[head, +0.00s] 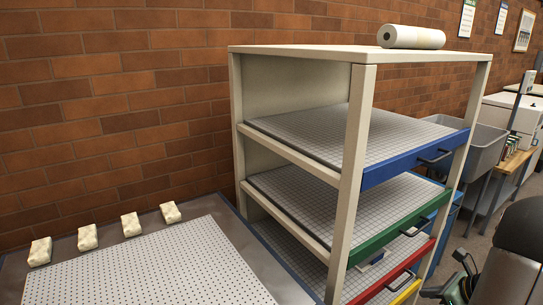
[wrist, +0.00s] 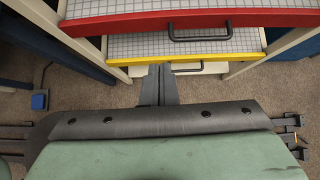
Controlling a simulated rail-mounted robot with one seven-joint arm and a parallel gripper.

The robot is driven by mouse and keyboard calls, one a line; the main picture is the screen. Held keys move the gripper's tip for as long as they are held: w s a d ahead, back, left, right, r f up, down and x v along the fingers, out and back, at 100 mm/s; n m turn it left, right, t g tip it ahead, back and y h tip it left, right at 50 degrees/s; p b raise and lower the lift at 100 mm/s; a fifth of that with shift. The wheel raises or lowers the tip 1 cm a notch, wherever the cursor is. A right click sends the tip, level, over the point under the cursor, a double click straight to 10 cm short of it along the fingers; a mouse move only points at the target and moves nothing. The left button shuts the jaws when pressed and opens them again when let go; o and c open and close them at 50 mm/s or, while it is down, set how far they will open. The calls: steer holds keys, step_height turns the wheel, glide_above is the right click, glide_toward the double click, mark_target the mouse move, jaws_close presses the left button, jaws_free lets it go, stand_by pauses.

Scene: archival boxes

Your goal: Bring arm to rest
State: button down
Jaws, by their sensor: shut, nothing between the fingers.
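My gripper (wrist: 160,72) is in the middle of the wrist view, with its two dark fingers together and nothing between them. The fingers point toward the front of the drawer rack, near the yellow-fronted drawer (wrist: 190,59) and below the red-fronted drawer (wrist: 130,24). They overlap the yellow front's lower edge in the picture; I cannot tell how wide the gap is. In the head view, part of my arm shows at the lower right, beside the rack (head: 355,150).
The rack also has a blue-fronted drawer (head: 415,158) and a green-fronted drawer (head: 400,228), with black handles jutting out. A white roll (head: 411,37) lies on top. A perforated table (head: 150,268) with several pale blocks stands left. A grey bin (head: 478,140) stands behind right.

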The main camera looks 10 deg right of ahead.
steer(key=a+r+n+g+p, duration=0.25)
steer(key=a+r+n, duration=0.25)
steer(key=a, duration=0.3)
steer(key=s+a+r+n+g+y+p, duration=0.1)
steer(key=a+r+n+p, duration=0.3)
steer(key=a, duration=0.5)
steer(key=a+r+n+g+p, duration=0.2)
steer(key=a+r+n, duration=0.4)
steer(key=a, duration=0.2)
steer(key=s+a+r+n+g+h+p, duration=0.1)
steer(key=s+a+r+n+h+p, duration=0.1)
steer(key=n, duration=0.6)
steer(key=s+a+r+n+g+h+p, duration=0.1)
steer(key=s+a+r+n+p, duration=0.4)
steer(key=s, duration=0.6)
steer(key=a+r+n+h, duration=0.1)
steer(key=a+r+n, duration=0.1)
steer(key=a+n, duration=0.1)
steer(key=shift+a+r+h, duration=0.15)
steer(key=shift+a+h, duration=0.15)
steer(key=shift+a, duration=0.25)
